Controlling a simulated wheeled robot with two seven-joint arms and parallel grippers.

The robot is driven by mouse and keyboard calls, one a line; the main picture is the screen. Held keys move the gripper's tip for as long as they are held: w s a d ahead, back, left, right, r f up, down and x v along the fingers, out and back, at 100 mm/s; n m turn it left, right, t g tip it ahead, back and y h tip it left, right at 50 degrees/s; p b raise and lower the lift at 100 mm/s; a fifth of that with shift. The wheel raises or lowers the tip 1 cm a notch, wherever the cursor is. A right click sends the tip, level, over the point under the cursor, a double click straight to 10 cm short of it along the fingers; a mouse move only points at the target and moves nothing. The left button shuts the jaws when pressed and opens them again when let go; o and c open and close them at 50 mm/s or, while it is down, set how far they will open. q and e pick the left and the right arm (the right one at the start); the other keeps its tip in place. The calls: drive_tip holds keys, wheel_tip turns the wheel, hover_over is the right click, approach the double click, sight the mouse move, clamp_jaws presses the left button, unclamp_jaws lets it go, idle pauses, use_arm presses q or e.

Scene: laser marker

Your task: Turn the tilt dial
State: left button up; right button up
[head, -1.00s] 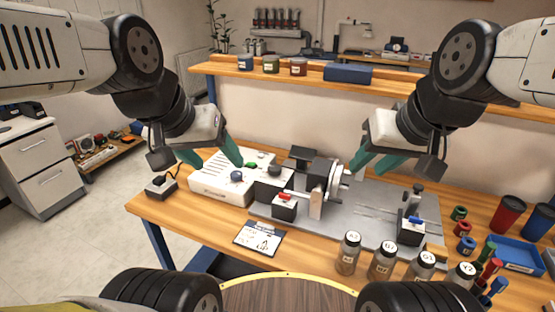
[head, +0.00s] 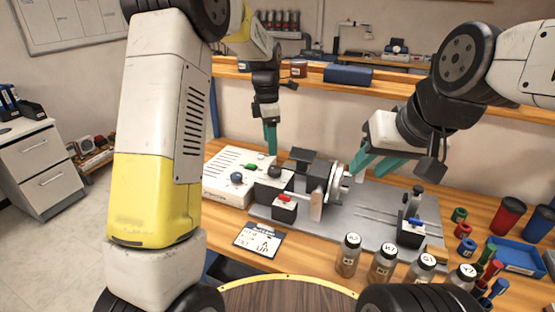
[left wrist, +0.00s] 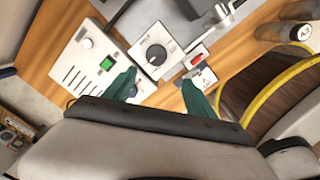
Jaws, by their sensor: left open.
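A dark round dial (head: 274,171) sits on top of a small box with a pale face, beside the white control box. My right gripper (head: 360,170) is open and empty near the machine's round chuck.
The white control box (head: 225,188) carries a blue-grey knob and a green button. A red-lever switch (head: 285,205) stands close in front of the dial. A card (head: 259,239) lies at the table's front edge. Labelled bottles (head: 349,256) stand to the right.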

sight(275, 169)
use_arm(q)
drive_tip(key=w+f+n, duration=0.1)
drive_tip(key=d+f, duration=0.1)
drive_tip(key=shift+w+d+f+n, duration=0.1)
drive_tip(key=shift+w+f+n, duration=0.25)
drive_tip(key=shift+f+n, duration=0.05)
drive_tip(key=shift+f, duration=0.35)
wheel_tip(275, 169, down, 7)
drive_tip(key=shift+f, duration=0.2)
drive_tip(key=c, duration=1.4)
